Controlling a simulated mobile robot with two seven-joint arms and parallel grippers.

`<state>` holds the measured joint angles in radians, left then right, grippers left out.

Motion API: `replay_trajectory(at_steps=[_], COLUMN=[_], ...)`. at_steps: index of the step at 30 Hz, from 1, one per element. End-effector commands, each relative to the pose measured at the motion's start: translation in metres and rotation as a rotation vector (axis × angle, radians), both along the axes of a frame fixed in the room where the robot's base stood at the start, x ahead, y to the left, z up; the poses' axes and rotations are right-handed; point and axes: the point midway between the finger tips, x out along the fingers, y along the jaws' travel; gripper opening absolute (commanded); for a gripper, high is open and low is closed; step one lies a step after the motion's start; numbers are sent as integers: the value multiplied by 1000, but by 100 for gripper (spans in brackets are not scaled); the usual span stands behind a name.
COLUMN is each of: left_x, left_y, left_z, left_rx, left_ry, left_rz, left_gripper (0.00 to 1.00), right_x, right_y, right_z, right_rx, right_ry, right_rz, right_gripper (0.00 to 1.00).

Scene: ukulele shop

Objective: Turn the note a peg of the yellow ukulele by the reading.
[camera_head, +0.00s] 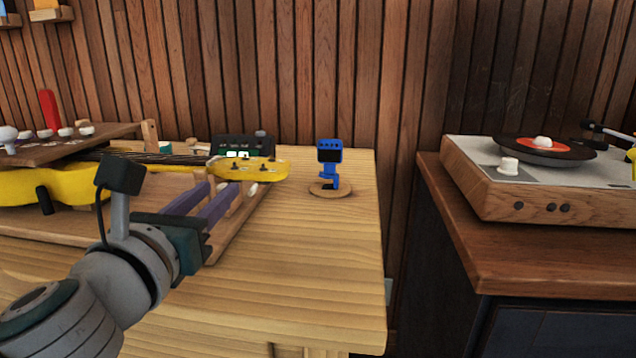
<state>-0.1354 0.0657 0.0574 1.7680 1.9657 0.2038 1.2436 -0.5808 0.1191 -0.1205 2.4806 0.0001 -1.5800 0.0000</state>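The yellow ukulele (30,188) lies on a wooden stand at the left, its neck pointing right. Its yellow headstock (262,172) has small pegs, with a pale peg knob (252,189) on the near side. I cannot tell which peg is note A. A dark box with a lit green display (240,150) stands behind the headstock; its reading is too small to make out. My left gripper (223,186) has its two purple fingers apart, just in front of the headstock's near edge. I see nothing held between them. My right gripper is not in view.
A blue clip-like device (330,163) stands on a round wooden base (322,191) right of the headstock. The table's (315,260) front right is clear. A record player (560,205) sits on a separate cabinet (478,262) across a gap.

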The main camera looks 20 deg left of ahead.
Motion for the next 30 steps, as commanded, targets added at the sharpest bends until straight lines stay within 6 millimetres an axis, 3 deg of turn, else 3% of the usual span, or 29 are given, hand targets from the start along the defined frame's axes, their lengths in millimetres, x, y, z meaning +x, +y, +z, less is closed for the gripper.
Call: replay_trajectory(at_steps=[6,14,23,30], left_x=[16,17,17,17], left_y=[3,4,4,4], left_z=[-1,0,0,0], left_rx=[1,1,1,1], left_ry=[0,0,0,0], left_rz=[-1,-1,-1,-1], left_gripper=[35,35,1,0], right_x=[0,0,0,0], right_y=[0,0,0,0], right_z=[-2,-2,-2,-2], right_rx=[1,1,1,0], right_ry=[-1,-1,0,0], right_rz=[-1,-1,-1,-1], right_gripper=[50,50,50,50])
